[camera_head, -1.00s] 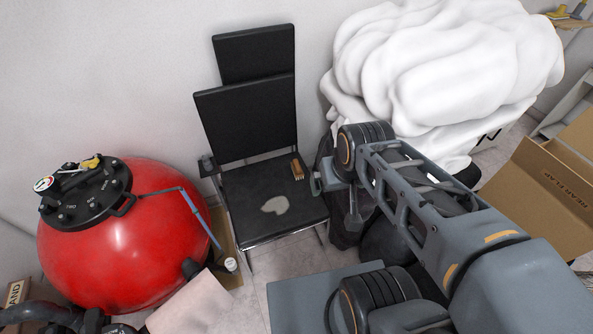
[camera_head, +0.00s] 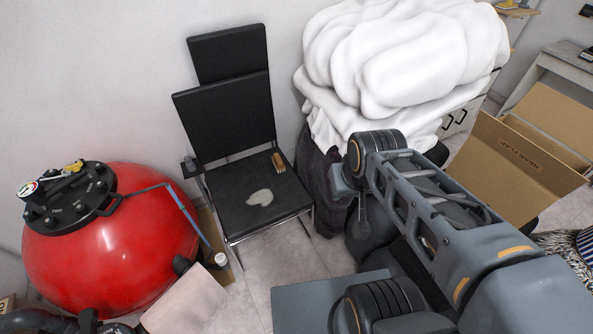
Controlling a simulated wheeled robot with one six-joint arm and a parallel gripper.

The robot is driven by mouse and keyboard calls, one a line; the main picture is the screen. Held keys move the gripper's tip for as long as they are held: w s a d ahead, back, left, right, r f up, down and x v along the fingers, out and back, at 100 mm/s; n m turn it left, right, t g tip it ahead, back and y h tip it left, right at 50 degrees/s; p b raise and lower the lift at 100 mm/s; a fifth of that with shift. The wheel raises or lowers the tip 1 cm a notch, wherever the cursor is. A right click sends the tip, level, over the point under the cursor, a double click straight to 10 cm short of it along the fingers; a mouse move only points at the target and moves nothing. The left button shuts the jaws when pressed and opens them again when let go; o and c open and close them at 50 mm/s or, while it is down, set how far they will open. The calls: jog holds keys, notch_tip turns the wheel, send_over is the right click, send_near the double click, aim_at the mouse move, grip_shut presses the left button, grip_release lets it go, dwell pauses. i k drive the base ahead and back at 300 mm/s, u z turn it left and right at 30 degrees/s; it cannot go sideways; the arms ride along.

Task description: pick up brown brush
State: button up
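The brown brush (camera_head: 279,162) lies on the right side of the black chair's seat (camera_head: 232,205), close to the backrest. It is small, with a brown body and paler bristles. My arm reaches in from the lower right, and its far joint is to the right of the chair. Small grey parts beside that joint may belong to my gripper, but I cannot make out its fingers. There is a visible gap between these parts and the brush. Nothing covers the brush.
A pale patch (camera_head: 259,198) lies on the seat. A red tank (camera_head: 110,245) with a black top stands left of the chair. A large white bundle (camera_head: 400,60) is behind my arm. An open cardboard box (camera_head: 510,170) is at right. Tiled floor shows before the chair.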

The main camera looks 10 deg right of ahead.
aim_at(277, 161)
jog(key=z, duration=0.35)
jog(key=k, duration=0.8)
jog(key=u, duration=0.6)
jog(key=i, duration=1.9)
jog(key=z, duration=0.2)
